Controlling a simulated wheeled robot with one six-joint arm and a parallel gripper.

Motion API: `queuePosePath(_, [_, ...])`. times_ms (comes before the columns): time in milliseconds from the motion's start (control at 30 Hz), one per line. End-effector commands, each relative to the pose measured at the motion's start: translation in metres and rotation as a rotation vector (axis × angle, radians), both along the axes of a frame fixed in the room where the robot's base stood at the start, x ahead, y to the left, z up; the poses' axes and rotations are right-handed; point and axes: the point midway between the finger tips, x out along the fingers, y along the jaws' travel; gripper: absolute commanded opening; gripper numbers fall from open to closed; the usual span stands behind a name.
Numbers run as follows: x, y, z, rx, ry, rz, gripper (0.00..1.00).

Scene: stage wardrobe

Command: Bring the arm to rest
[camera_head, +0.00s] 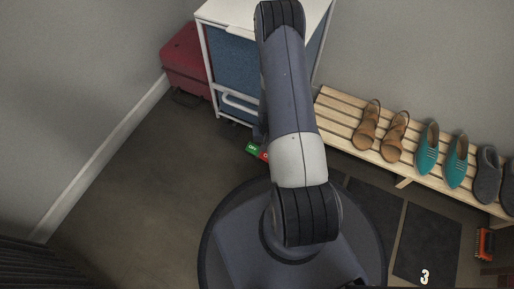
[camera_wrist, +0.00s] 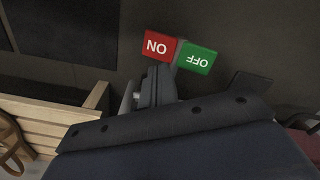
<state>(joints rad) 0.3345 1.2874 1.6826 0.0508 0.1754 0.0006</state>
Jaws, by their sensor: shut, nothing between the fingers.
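My arm rises in the middle of the head view, its upper link reaching toward the white-framed cabinet. My gripper is hidden behind the arm there. In the wrist view my gripper (camera_wrist: 155,87) shows past its wide dark body, with its fingers together and nothing between them. A two-part switch or sign lies just beyond the fingertips: a red ON part (camera_wrist: 158,46) and a green OFF part (camera_wrist: 197,58). The lettering appears upside down. In the head view the green part (camera_head: 252,148) shows beside my arm, and the red part is mostly covered. I cannot tell whether the fingers touch it.
The cabinet (camera_head: 228,68) with blue panels stands behind my arm, a red case (camera_head: 186,60) to its left. A slatted wooden bench (camera_head: 338,107) with several shoes runs along the right wall. Dark mats (camera_head: 427,245) lie at lower right. The floor at left is clear.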

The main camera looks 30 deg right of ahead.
Motion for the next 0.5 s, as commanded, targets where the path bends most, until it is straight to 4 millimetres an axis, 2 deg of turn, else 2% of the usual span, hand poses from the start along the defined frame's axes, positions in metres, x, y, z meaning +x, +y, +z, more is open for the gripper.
queuePosePath(267, [0.0, 0.0, -0.013, 0.0, 0.0, 0.0, 0.0])
queuePosePath(500, [0.0, 0.0, -0.045, 0.0, 0.001, 0.001, 0.0])
